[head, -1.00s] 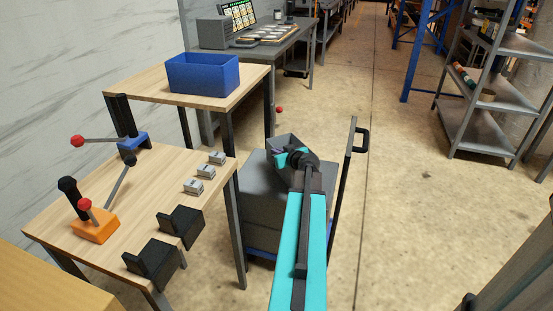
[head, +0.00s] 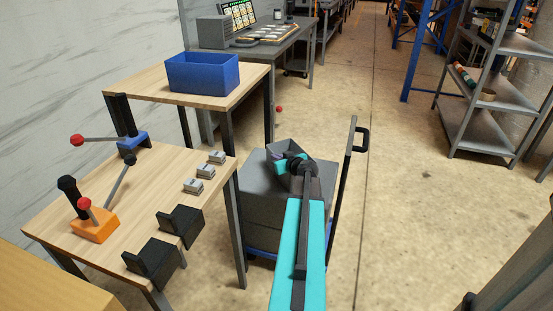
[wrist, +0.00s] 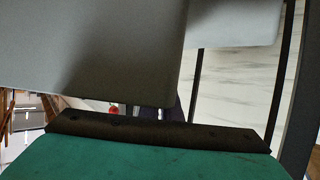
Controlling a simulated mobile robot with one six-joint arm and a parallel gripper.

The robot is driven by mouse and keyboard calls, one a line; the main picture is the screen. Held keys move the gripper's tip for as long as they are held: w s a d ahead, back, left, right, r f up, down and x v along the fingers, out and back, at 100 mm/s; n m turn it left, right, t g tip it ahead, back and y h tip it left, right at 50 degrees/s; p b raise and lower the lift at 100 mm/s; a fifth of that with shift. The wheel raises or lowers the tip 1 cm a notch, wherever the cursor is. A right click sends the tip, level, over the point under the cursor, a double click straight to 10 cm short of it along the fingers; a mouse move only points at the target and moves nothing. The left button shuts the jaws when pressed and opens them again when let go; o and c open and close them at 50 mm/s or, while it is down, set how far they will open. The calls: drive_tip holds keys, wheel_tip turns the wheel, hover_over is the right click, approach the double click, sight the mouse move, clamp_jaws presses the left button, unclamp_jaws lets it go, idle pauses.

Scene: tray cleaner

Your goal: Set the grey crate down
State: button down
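The grey crate (head: 285,146) is a small open box over a large dark grey block (head: 262,208) on the blue-based cart in the head view. It looks slightly turned against that block; whether it touches the top cannot be told. My gripper (head: 289,164), teal and black, is at the crate's near side and appears shut on it; its fingertips are hidden. In the wrist view a large grey surface (wrist: 95,55), likely the crate, fills the upper left, close above the gripper's black edge.
The cart's upright handle (head: 344,185) stands just right of my arm. A wooden table (head: 150,180) with levers and black brackets is at left. A blue bin (head: 203,74) sits on a higher table behind it. Open floor (head: 425,200) lies to the right.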

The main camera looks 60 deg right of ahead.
idle(0.3)
drive_tip(key=c, duration=2)
unclamp_jaws()
drive_tip(key=shift+v, duration=6)
drive_tip(key=shift+p, duration=0.3)
